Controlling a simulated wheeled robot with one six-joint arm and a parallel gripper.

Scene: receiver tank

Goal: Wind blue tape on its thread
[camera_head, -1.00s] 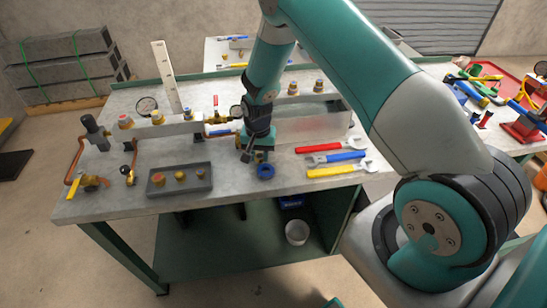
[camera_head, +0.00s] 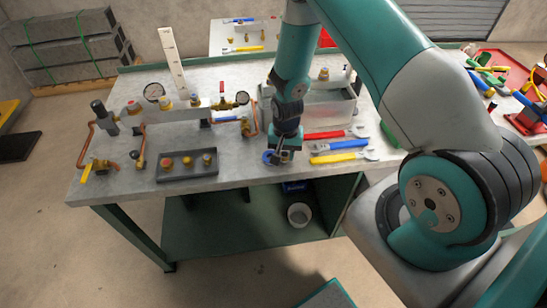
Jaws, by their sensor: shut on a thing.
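The blue tape (camera_head: 267,157) is a small ring at the front edge of the grey workbench (camera_head: 235,173), left of the wrenches. My gripper (camera_head: 279,156) points down at it and is shut on it; the fingers are small and partly hide the ring. A dark tray (camera_head: 186,178) to the left holds several brass fittings (camera_head: 187,161), some with red or orange parts. Which thread belongs to the tape I cannot tell.
Red, blue and yellow wrenches (camera_head: 341,145) lie just right of my gripper. Copper pipes with a yellow-handled valve (camera_head: 96,166) occupy the bench's left end. Bare bench lies between the tray and the tape.

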